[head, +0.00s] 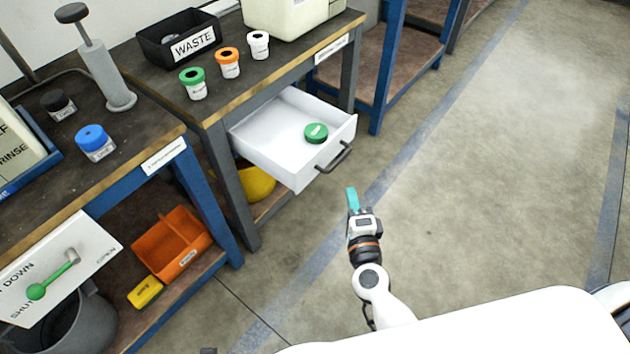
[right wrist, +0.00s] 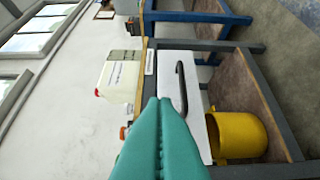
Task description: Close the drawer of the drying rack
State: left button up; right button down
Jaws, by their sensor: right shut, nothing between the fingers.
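The white drawer (head: 285,145) is pulled out from under the grey-framed table in the head view. A green lid (head: 316,132) lies inside it. Its dark handle (head: 333,158) is on the front panel. My right gripper (head: 352,200), with teal fingers, is shut and empty, in front of the drawer and apart from it in the head view. In the right wrist view the shut fingers (right wrist: 165,108) point toward the drawer's white front (right wrist: 198,120), with the handle (right wrist: 181,85) close beside the tips in the picture. My left gripper is not in view.
On the tabletop (head: 290,62) stand green, orange and white-capped jars and a black WASTE bin (head: 178,42). A yellow bucket (head: 256,182) is below the drawer. A second bench with a plunger (head: 108,75) is at left. The floor at right is clear.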

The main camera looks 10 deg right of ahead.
send_near(329, 143)
jog(key=w+d, duration=0.2)
jog(key=d, duration=0.1)
jog(key=w+a, duration=0.2)
jog(key=w, duration=0.1)
jog(key=shift+r, duration=0.1)
jog(key=shift+w+a, duration=0.25)
jog(key=shift+w, duration=0.05)
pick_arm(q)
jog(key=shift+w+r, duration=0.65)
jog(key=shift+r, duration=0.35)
